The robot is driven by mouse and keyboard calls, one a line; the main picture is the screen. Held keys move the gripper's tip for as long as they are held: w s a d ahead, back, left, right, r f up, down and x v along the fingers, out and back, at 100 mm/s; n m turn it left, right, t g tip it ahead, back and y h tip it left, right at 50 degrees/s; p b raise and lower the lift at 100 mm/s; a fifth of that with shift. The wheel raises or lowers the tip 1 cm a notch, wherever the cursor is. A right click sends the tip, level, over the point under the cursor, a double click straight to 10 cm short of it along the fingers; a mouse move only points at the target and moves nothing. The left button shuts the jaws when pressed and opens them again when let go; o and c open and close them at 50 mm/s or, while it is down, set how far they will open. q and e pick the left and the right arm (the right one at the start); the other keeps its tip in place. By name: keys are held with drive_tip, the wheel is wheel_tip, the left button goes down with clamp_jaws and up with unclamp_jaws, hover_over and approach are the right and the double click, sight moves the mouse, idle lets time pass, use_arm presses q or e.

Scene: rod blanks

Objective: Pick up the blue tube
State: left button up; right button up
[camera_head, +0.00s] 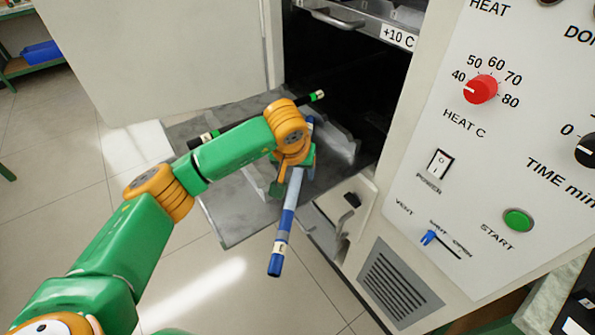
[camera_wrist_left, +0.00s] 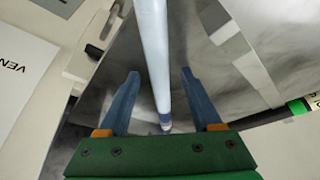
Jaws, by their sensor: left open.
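The blue tube (camera_head: 287,220) is a long rod with pale blue and dark blue sections and a white band near its near end. It lies across the grey metal shelf (camera_head: 225,205), its near end sticking out past the edge. My left gripper (camera_head: 292,176) is over the tube's middle, which it partly hides. In the left wrist view, the blue tube (camera_wrist_left: 156,45) runs between the two open fingers of the left gripper (camera_wrist_left: 160,75), with a gap visible on each side. My right gripper is not in view.
A black tube (camera_head: 240,128) with green and white ends lies on the shelf behind my left arm. The open oven door (camera_head: 160,60) stands at the left. The control panel (camera_head: 470,170) stands close at the right. Floor is clear at the lower left.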

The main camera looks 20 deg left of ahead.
use_arm(q)
drive_tip(key=shift+w+f, duration=0.1)
drive_tip(key=shift+f, duration=0.05)
drive_tip(key=shift+c, duration=0.9)
clamp_jaws()
